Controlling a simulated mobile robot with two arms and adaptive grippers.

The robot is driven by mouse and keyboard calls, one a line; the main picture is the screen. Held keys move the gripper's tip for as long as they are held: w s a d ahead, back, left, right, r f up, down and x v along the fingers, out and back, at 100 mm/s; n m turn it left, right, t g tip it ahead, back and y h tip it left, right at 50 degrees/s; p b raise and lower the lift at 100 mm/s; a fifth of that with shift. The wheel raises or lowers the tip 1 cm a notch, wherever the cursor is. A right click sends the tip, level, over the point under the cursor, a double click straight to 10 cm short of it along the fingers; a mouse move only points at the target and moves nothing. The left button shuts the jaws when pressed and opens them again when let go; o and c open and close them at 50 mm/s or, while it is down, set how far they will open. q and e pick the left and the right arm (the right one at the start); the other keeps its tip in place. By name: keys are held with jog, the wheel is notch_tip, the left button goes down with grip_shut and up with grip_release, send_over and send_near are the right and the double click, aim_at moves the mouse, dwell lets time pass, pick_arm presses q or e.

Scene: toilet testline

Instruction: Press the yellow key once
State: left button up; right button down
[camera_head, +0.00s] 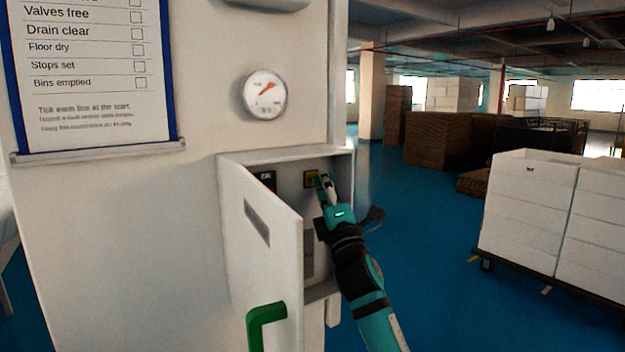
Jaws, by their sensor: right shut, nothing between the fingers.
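The yellow key (310,179) is a small square key on the back wall of an open white box (285,158). My right gripper (322,180) reaches into the box from the lower right. It is shut and empty, with its fingertips at the right edge of the yellow key. I cannot tell whether the tips touch the key, as they cover part of it. A dark key with a light label (267,181) sits to the left in the same box. My left gripper is not in view.
The box's white door (262,240) stands open toward me with a green handle (265,325) at its lower edge. A round gauge (265,94) and a checklist board (90,75) are on the wall. A cart with white boxes (540,205) stands at the right.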

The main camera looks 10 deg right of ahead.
jog(key=shift+s+d, duration=0.15)
jog(key=shift+s, duration=0.4)
jog(key=shift+s+p, duration=0.1)
jog(key=shift+p, duration=0.2)
jog(key=s, duration=0.1)
jog(key=s+d+p, duration=0.1)
jog(key=s, duration=0.1)
jog(key=s+p, duration=0.1)
jog(key=shift+s+d, duration=0.25)
jog(key=shift+d, duration=0.15)
jog(key=shift+f, duration=0.1)
